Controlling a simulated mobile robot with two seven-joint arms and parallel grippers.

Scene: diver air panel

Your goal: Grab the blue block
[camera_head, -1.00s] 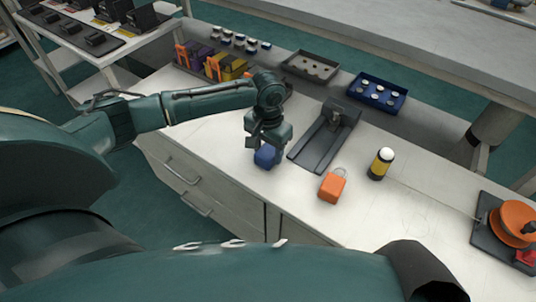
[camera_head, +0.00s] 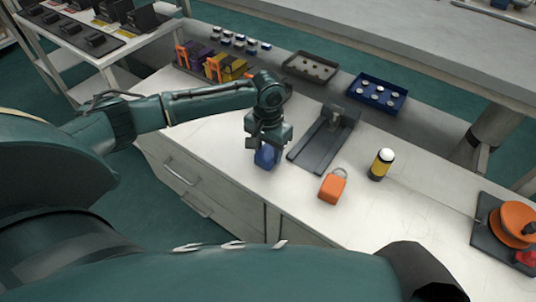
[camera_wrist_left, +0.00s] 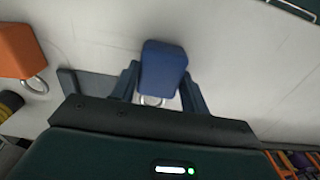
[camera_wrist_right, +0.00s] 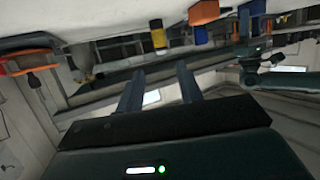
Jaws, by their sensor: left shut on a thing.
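The blue block (camera_head: 267,157) is at the front edge of the white worktop, under my left gripper (camera_head: 268,145). In the left wrist view the blue block (camera_wrist_left: 163,66) is between the two fingers of my left gripper (camera_wrist_left: 160,92), which is shut on it. A metal ring shows at the block's near end. Whether the block still touches the worktop is hard to tell. My right gripper (camera_wrist_right: 160,84) is open and empty in the right wrist view, with its fingers apart; it is away from the block.
A dark grey stand (camera_head: 323,138) is just right of the block. An orange padlock-like block (camera_head: 332,187) and a yellow-black cylinder with a white top (camera_head: 381,163) stand further right. An orange reel (camera_head: 515,221) is at far right. Trays (camera_head: 311,67) line the back.

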